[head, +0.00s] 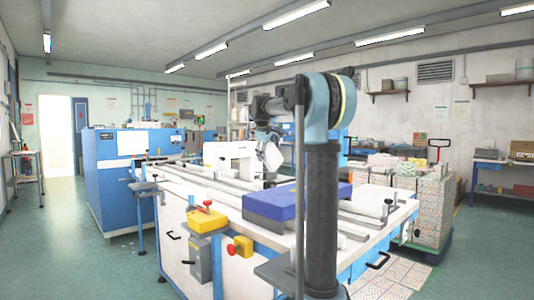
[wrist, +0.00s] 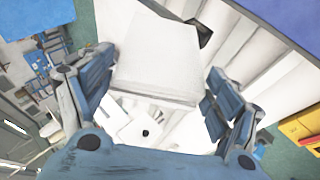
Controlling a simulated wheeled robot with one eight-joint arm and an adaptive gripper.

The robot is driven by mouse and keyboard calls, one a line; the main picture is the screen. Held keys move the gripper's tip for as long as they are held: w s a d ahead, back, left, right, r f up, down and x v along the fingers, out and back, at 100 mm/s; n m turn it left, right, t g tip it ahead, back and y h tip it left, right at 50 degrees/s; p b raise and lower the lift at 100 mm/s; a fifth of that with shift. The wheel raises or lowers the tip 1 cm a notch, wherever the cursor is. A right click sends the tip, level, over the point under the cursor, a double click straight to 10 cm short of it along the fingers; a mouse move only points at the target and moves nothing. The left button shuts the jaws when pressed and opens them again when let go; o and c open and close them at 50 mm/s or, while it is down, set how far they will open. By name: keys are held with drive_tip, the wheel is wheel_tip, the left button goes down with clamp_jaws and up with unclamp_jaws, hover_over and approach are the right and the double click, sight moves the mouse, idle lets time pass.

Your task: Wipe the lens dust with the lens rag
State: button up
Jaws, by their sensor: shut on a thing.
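My gripper (wrist: 162,85) has its two blue-grey fingers set wide apart in the wrist view, one on each side of a pale, blocky white thing (wrist: 155,65). I cannot tell from its shape whether this is the lens rag. In the head view my gripper (head: 271,155) is beside the white sewing machine (head: 232,160), at the far part of the workbench, partly hidden behind my arm. I cannot make out the lens or any dust on it.
The white-topped workbench (head: 180,181) carries long rails. A blue-lidded box (head: 283,203) and a yellow switch box (head: 206,219) are at its near side. A large blue machine (head: 120,165) stands to the left. Stacked patterned goods (head: 433,205) stand to the right. The left floor is clear.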

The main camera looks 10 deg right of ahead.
drive_tip(key=shift+f, duration=0.1)
wheel_tip(320, 180, down, 14)
idle(1.2)
drive_tip(key=shift+w+a, duration=0.35)
drive_tip(key=shift+w, duration=0.1)
idle(0.9)
drive_tip(key=shift+d, duration=0.1)
drive_tip(key=w+d, duration=0.3)
drive_tip(key=d, duration=0.1)
drive_tip(key=shift+w+d, duration=0.35)
drive_tip(key=shift+w, duration=0.05)
idle(0.5)
drive_tip(key=shift+s, duration=0.1)
drive_tip(key=s+a, duration=0.3)
drive_tip(key=a, duration=0.2)
drive_tip(key=shift+s, duration=0.25)
idle(0.5)
